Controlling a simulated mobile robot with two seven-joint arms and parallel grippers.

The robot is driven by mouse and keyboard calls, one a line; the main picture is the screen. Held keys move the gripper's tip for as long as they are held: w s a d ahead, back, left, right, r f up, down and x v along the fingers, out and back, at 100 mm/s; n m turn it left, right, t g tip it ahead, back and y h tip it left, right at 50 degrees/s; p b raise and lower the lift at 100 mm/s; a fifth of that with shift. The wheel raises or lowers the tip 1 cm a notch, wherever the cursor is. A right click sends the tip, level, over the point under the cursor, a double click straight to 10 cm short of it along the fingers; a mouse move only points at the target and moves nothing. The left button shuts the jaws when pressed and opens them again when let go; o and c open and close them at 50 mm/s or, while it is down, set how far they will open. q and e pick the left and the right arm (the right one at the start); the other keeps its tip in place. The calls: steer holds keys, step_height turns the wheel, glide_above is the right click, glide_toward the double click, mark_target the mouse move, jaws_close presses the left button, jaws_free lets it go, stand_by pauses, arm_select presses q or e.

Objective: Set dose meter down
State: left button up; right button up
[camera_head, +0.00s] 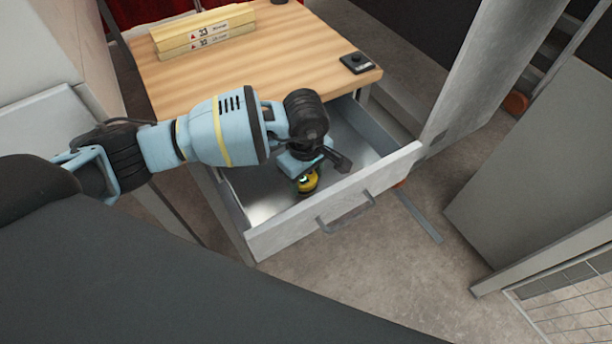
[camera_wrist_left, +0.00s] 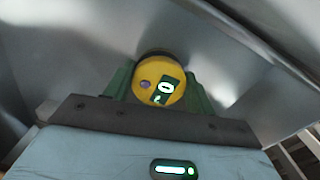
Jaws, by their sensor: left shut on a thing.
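The dose meter (camera_head: 308,183) is a small round yellow device with a dark rim. In the head view it is inside the open metal drawer (camera_head: 268,247), under my left gripper (camera_head: 309,174). In the left wrist view the yellow face of the dose meter (camera_wrist_left: 150,80) with a small green-and-white display sits between the green fingers of my left gripper (camera_wrist_left: 160,88). The gripper is shut on it. I cannot tell whether the dose meter touches the drawer floor. My right gripper is not in view.
The drawer pulls out below a wooden tabletop (camera_head: 270,60). Yellow labelled blocks (camera_head: 203,35) lie at its back left and a small black box (camera_head: 357,63) at its right corner. A grey cabinet panel (camera_head: 487,70) stands close on the right. The drawer floor around the meter looks free.

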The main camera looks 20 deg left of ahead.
mark_target(305, 178)
arm_select(q)
steer(key=shift+f, duration=0.1)
steer(key=o, duration=1.1)
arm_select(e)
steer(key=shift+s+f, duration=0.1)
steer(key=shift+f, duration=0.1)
arm_select(q)
step_height(305, 178, up, 12)
steer(key=p, duration=0.6)
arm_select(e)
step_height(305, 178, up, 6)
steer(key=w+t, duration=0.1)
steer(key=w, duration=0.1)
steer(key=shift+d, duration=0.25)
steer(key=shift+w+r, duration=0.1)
